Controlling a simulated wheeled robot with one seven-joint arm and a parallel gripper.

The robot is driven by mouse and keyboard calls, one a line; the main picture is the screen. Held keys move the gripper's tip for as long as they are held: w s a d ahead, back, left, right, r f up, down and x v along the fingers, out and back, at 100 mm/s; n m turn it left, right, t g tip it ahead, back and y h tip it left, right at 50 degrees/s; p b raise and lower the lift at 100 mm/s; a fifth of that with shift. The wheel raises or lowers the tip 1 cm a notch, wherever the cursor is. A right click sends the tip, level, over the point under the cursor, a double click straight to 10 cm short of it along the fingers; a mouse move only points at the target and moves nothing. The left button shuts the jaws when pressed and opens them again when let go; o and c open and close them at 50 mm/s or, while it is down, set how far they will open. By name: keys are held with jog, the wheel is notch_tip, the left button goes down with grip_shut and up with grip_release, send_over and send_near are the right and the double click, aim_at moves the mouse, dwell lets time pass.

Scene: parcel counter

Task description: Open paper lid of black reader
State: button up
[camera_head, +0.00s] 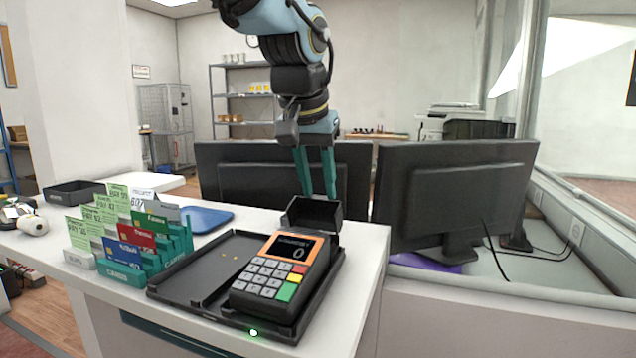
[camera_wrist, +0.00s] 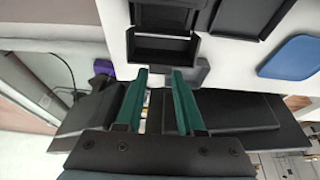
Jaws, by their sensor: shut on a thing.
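The black reader (camera_head: 275,270) has an orange-framed screen showing 0 and a keypad. It lies in the right part of a black tray (camera_head: 195,262) on the white counter. Its black paper lid (camera_head: 312,213) stands raised at the reader's far end. In the wrist view the lid (camera_wrist: 165,49) is just beyond my fingertips. My gripper (camera_head: 318,194) reaches down from above with two green fingers, their tips at the lid's far side. The fingers (camera_wrist: 160,72) are shut on the lid with a gap between them; the exact contact is hard to see.
A card rack (camera_head: 128,280) with several gift cards stands left of the tray. A blue tray (camera_head: 207,219) lies behind it. Two dark monitors (camera_head: 455,195) stand close behind the reader and my gripper. The counter's right edge is near the black tray.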

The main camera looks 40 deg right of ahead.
grip_shut()
jog(key=shift+r, duration=0.1)
jog(key=p, duration=0.2)
jog(key=shift+w+d+r+g+y+p, duration=0.15)
jog(key=shift+d+r+g+y+p, duration=0.05)
jog(key=shift+d+g+y+p, duration=0.15)
jog(key=shift+w+d+f+y+p, duration=0.15)
jog(key=shift+w+d+y+p, duration=0.1)
jog(key=shift+p, duration=0.6)
jog(key=shift+w+d+f, duration=0.1)
jog(key=shift+d+f, duration=0.1)
jog(key=shift+f, duration=0.1)
